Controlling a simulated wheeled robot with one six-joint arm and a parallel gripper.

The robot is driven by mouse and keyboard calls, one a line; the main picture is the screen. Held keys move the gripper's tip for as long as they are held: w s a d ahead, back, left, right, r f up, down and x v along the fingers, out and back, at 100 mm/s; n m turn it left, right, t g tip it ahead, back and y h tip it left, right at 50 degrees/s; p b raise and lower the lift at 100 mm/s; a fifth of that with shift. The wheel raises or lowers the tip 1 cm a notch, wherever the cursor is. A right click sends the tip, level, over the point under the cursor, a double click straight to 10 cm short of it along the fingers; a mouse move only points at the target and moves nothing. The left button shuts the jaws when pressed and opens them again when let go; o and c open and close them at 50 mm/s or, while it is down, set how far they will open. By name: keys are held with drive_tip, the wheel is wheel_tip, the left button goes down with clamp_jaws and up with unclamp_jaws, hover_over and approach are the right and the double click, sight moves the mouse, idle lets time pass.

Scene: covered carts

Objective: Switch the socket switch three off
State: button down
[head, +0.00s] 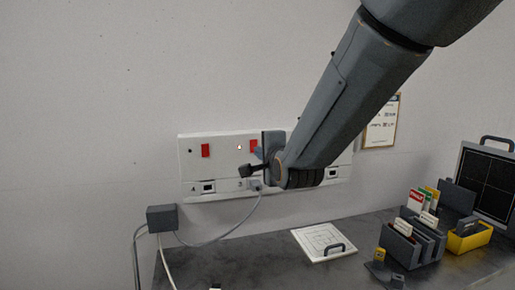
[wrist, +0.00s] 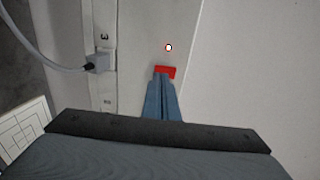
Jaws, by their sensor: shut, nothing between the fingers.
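The white socket panel (head: 221,139) is on the wall. Socket switch three is a red rocker (head: 253,146), partly covered by my gripper in the head view. It also shows in the wrist view (wrist: 166,71), right at my fingertips. A small lamp (wrist: 168,47) beside it is lit, and this lamp also glows in the head view (head: 239,147). The number 3 is printed near a grey plug (wrist: 98,63) in its socket. My gripper (wrist: 162,77) is shut and empty, its tips overlapping the switch's near edge. I cannot tell whether they touch it.
Another red switch (head: 205,150), with a dark lamp, is left of switch three above socket 4. My arm hides the panel's right part. A cable hangs from the plug to a grey box (head: 161,218). A white square panel (head: 322,241) and dark holders (head: 413,241) are on the table.

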drive_tip(key=shift+p+x, duration=0.5)
drive_tip(key=shift+x, duration=1.05)
drive_tip(key=shift+a, duration=0.1)
